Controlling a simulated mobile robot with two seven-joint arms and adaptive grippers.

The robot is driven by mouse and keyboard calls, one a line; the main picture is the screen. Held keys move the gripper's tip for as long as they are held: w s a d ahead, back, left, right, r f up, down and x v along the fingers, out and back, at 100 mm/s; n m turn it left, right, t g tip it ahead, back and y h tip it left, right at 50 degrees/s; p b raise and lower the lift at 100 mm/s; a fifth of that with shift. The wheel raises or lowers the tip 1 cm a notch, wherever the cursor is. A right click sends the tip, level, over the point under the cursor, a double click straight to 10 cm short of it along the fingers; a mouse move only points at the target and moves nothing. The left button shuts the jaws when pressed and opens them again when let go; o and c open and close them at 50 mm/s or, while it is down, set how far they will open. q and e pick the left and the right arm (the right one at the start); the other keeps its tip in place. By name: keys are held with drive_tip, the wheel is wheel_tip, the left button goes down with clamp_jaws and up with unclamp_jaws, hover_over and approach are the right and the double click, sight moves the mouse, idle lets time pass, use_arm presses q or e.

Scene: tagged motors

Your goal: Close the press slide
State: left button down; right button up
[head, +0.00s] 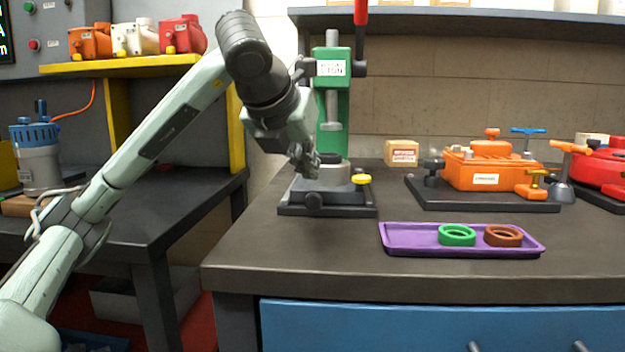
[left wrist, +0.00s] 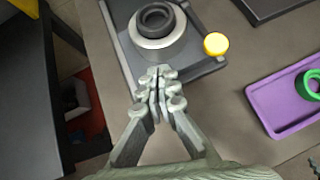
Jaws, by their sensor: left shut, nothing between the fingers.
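The green press (head: 333,85) stands upright on a dark base (head: 325,211) at the left end of the dark workbench. Its slide carries a round grey metal cup (head: 336,173) with a black ring in it; the cup also shows in the left wrist view (left wrist: 150,52). A yellow knob (head: 361,179) sticks out at the right of the slide, also in the left wrist view (left wrist: 216,44). My left gripper (head: 308,163) is shut and empty at the near left side of the cup. I cannot tell whether its fingertips touch the cup. My right gripper is out of view.
A purple tray (head: 410,247) with a green ring (head: 457,235) and a brown ring (head: 503,236) lies right of the press. An orange motor (head: 490,170) sits on a black plate beyond it. A small box (head: 402,153) stands behind. Left is a lower dark table (head: 190,205).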

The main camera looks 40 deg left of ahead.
use_arm(q)
drive_tip(key=shift+x, duration=1.45)
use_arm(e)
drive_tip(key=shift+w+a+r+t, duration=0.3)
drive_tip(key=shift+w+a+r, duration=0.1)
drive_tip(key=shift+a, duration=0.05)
use_arm(q)
drive_tip(key=w+a, duration=0.1)
drive_tip(key=w, duration=0.1)
drive_tip(key=w+a, duration=0.1)
drive_tip(key=w, duration=0.1)
drive_tip(key=w+a+p, duration=0.1)
drive_tip(key=w+a, duration=0.1)
drive_tip(key=shift+w+r, duration=0.1)
drive_tip(key=shift+w, duration=0.2)
drive_tip(key=w+a, duration=0.1)
drive_tip(key=w+a+p, duration=0.1)
drive_tip(key=w, duration=0.1)
drive_tip(key=w+a, duration=0.1)
drive_tip(key=shift+w, duration=0.25)
drive_tip(key=shift+r, duration=0.1)
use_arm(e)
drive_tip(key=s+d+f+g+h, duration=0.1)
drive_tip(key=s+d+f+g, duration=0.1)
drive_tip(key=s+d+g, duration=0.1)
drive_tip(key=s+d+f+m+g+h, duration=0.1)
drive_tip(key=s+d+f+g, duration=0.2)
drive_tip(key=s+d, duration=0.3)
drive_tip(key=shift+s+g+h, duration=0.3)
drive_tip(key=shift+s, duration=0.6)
